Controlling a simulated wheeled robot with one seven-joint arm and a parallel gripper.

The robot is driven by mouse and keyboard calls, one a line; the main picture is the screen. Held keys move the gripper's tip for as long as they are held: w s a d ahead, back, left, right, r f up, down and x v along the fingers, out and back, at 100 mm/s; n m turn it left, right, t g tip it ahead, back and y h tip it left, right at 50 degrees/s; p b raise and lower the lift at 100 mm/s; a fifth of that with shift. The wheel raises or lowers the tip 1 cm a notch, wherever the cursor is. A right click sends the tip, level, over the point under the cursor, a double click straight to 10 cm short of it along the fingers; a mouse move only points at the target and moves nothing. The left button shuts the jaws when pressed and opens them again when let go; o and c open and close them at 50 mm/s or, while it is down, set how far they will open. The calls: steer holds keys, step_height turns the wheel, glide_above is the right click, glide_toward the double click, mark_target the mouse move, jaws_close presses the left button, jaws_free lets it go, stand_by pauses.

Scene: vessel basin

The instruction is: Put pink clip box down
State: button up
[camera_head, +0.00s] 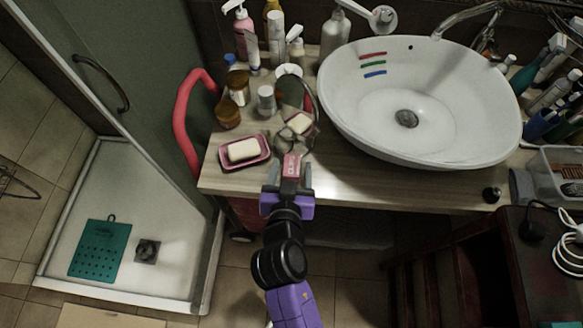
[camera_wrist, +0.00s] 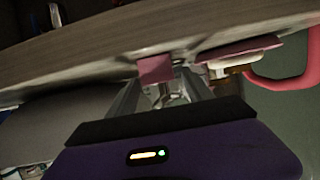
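The pink clip box (camera_head: 291,165) is a small pink block with pale lettering, at the front edge of the wooden counter (camera_head: 340,180) in the head view. My gripper (camera_head: 290,176) reaches up from below with its fingers on both sides of the box and appears shut on it. In the wrist view the pink clip box (camera_wrist: 155,68) shows at the fingertips of my gripper (camera_wrist: 163,82), overlapping the counter's edge (camera_wrist: 110,45). I cannot tell whether the box touches the counter. Its lower end is hidden by the gripper.
A pink soap dish (camera_head: 266,154) with soap stands left of the box. The white basin (camera_head: 340,110) is to the right, bottles and jars behind. Bare counter lies between the box and the basin.

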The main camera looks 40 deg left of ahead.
steer(key=shift+r+p, duration=0.3)
steer(key=b+v, duration=0.2)
steer(key=v, duration=1)
steer(key=shift+b, duration=0.3)
steer(key=shift+d+f, duration=0.1)
steer(key=shift+f, duration=0.05)
steer(key=d+f, duration=0.4)
steer(key=d, duration=0.7)
steer(key=s+d+r+m+t+h, duration=0.1)
steer(key=s+d, duration=0.3)
steer(key=d, duration=0.4)
steer(key=s+d+r+m+t+h, duration=0.1)
steer(key=s+d+r+m+h, duration=0.1)
steer(key=d, duration=0.7)
steer(key=s+r, duration=0.1)
steer(key=s, duration=0.1)
steer(key=shift+s+m+h, duration=0.4)
steer(key=shift+o, duration=0.5)
steer(key=s+d+r+m+t+h, duration=0.1)
steer(key=s+d+r+m+h, duration=0.1)
steer(key=s+d+r, duration=0.3)
steer(key=shift+d+r+h, duration=0.35)
steer(key=shift+d+h, duration=0.25)
steer(key=shift+d, duration=0.2)
